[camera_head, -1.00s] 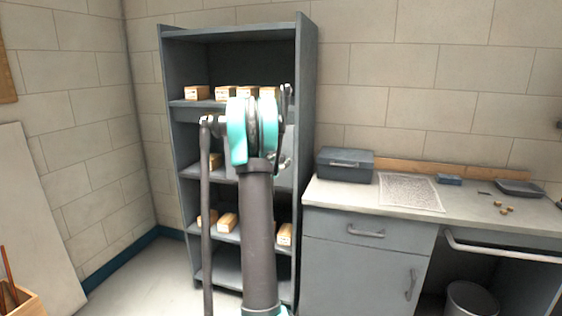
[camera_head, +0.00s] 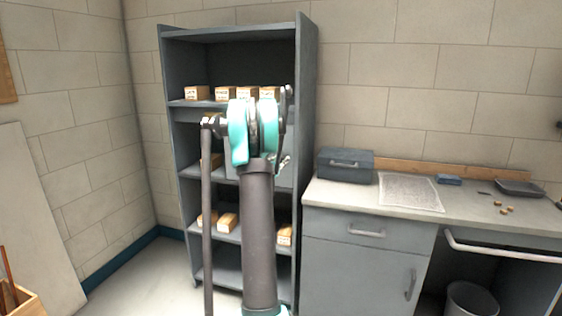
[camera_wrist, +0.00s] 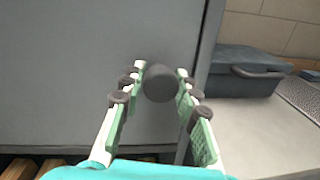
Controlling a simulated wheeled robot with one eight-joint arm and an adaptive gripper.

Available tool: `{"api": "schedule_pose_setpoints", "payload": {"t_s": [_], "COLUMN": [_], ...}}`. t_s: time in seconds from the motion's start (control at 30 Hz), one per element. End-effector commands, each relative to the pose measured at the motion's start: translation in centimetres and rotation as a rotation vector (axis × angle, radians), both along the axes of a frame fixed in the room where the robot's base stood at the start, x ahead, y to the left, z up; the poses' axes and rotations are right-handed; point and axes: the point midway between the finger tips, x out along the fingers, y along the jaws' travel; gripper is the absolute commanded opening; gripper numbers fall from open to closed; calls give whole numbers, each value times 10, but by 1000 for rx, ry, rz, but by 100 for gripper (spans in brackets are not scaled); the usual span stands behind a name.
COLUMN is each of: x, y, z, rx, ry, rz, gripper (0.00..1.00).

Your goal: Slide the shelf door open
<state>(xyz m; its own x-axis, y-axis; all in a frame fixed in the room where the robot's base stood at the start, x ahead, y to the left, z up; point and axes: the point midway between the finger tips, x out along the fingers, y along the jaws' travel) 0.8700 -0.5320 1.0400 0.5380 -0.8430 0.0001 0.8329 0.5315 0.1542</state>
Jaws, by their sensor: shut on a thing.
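The shelf door is a flat grey panel (camera_wrist: 90,70) that fills the left of the wrist view. A dark round knob (camera_wrist: 160,84) stands out from it near its right edge. My gripper (camera_wrist: 161,82) has its green-padded fingers on both sides of the knob and is shut on it. In the head view my arm hides most of the door and nearly all of the gripper. A part of the gripper (camera_head: 285,161) shows to the right of the arm, at the middle level of the grey shelf unit (camera_head: 308,130).
Small wooden boxes (camera_head: 197,92) stand on several shelves. Right of the unit is a counter (camera_head: 330,195) with a dark case (camera_head: 345,165), which is close beside the knob in the wrist view (camera_wrist: 240,72).

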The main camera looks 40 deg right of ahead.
Motion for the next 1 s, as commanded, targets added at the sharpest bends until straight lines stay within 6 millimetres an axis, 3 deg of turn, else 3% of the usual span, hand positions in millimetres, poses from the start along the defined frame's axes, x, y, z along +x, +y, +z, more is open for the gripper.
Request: {"api": "schedule_pose_setpoints", "payload": {"t_s": [0.17,0.37,1.0], "x": [1,20,165], "y": [1,16,130], "z": [0,0,0], "rx": [0,0,0], "ry": [0,0,0], "rz": [-1,3,4], "gripper": [0,0,0]}}
